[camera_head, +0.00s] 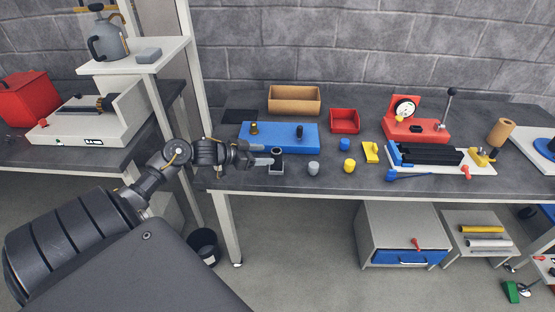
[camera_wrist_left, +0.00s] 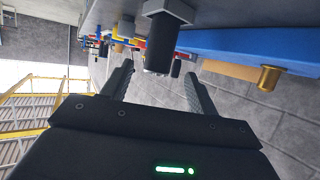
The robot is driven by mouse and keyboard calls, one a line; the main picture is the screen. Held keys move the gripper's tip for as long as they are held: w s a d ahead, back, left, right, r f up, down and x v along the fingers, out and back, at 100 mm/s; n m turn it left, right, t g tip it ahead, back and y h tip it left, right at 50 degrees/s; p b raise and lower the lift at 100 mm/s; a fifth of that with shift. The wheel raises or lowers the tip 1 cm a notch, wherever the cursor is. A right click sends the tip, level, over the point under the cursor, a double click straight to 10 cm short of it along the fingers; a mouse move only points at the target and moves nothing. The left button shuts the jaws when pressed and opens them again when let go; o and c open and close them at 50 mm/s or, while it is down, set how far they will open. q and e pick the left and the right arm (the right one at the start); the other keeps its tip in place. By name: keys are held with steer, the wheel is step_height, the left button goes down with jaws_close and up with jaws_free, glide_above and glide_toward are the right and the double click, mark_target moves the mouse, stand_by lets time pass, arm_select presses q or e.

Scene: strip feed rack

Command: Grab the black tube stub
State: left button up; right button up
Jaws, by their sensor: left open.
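The black tube stub (camera_head: 277,152) stands upright in a grey holder (camera_head: 276,169) near the front edge of the bench. In the left wrist view the picture is turned over, so the stub (camera_wrist_left: 158,53) points down from its grey holder (camera_wrist_left: 168,9). My left gripper (camera_head: 262,155) is open just left of the stub, its fingers pointing toward it. In the left wrist view the stub shows between the two open fingers (camera_wrist_left: 160,75), with gaps at both sides. Whether the fingertips have reached past it is unclear. My right gripper is not in view.
A blue block (camera_head: 280,143) with a brass peg (camera_head: 254,128) and a black peg (camera_head: 299,131) lies just behind the stub. A cardboard-coloured box (camera_head: 294,107) and red tray (camera_head: 345,128) are farther back.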

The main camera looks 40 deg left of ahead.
mark_target(276, 161)
arm_select(q)
steer(key=x, duration=0.2)
steer(key=shift+w+f, duration=0.15)
steer(key=shift+w, duration=0.2)
steer(key=shift+w+d, duration=0.15)
steer(key=p+x, duration=0.1)
steer(key=x, duration=0.3)
steer(key=shift+w+d+f, duration=0.1)
steer(key=shift+w+d, duration=0.15)
steer(key=shift+d, duration=0.1)
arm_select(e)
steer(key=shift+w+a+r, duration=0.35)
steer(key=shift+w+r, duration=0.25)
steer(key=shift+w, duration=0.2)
arm_select(q)
jaws_close()
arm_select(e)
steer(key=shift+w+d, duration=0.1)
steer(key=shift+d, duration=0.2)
